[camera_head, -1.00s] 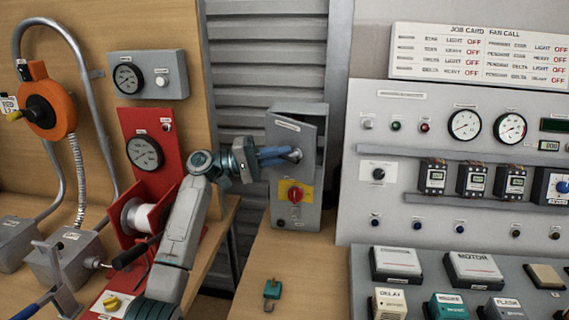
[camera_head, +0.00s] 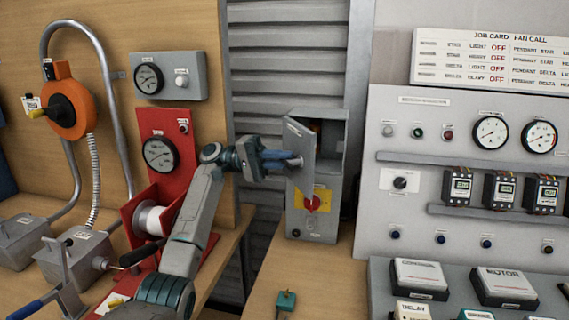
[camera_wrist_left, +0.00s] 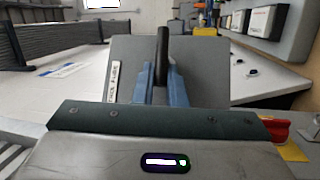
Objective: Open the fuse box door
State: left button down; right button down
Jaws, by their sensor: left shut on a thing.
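The grey fuse box (camera_head: 328,150) stands on the wooden bench, with a red knob (camera_head: 312,203) on a yellow plate low on its front. Its door (camera_head: 299,155) is swung partly open, and part of the inside shows behind it. My left gripper (camera_head: 296,162) is at the door's front, shut on the door handle. In the left wrist view the dark handle (camera_wrist_left: 162,55) stands between the blue fingers, with the grey door panel (camera_wrist_left: 205,62) behind. My right gripper is not in view.
A red panel (camera_head: 160,156) with a gauge and spool stands left, close to my left arm. A control panel (camera_head: 400,218) with gauges and timers stands right. A small green padlock-like item (camera_head: 286,300) lies on the bench in front of the box.

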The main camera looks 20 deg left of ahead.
pick_arm(q)
jog(key=shift+a, duration=0.1)
dwell(0.4)
jog(key=c, duration=1.5)
grip_release()
